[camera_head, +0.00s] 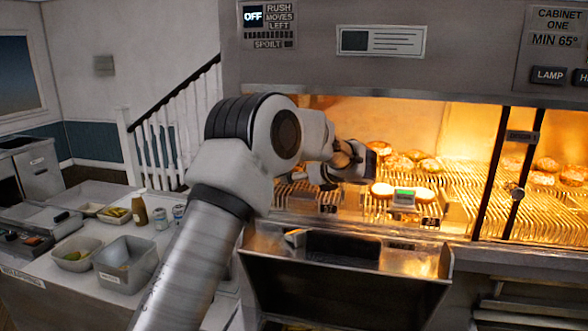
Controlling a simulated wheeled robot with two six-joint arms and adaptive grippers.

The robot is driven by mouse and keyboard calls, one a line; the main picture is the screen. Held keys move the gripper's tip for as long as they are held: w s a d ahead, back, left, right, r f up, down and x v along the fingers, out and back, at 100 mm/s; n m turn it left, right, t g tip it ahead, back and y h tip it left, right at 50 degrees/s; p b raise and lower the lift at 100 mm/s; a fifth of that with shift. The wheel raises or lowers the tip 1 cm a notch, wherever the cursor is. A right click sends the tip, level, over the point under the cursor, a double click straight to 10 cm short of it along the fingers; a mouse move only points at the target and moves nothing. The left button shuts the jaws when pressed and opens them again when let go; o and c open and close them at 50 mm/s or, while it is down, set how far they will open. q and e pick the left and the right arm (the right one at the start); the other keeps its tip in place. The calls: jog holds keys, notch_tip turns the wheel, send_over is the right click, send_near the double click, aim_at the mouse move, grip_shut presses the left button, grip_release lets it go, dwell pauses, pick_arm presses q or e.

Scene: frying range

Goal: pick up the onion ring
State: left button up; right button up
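My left arm reaches in from the lower left to the lit heated cabinet (410,120). My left gripper (352,168) is at the cabinet's open front, above its wire rack (462,180). Its fingers are dark, small and partly hidden by the wrist, so I cannot tell whether they are open or shut. No onion ring can be made out for certain. My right gripper is not in view.
Several browned round items (402,162) sit farther back on the rack, and more (572,174) lie behind the right divider. A metal trough (345,275) hangs below the front edge. A counter with grey tubs (128,262) and bottles stands at the left.

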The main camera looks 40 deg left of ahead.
pick_arm(q)
jog(key=shift+w+a+f, duration=0.25)
jog(key=shift+a+f, duration=0.05)
jog(key=shift+a, duration=0.25)
jog(key=shift+s+d+r, duration=0.15)
jog(key=shift+d, duration=0.1)
jog(key=shift+s+d+r, duration=0.15)
jog(key=shift+d, duration=0.05)
jog(key=c, duration=1)
jog(key=shift+a+f, duration=0.2)
grip_shut()
jog(key=shift+o, duration=1)
grip_release()
jog(key=shift+d+r, duration=0.1)
jog(key=o, duration=0.8)
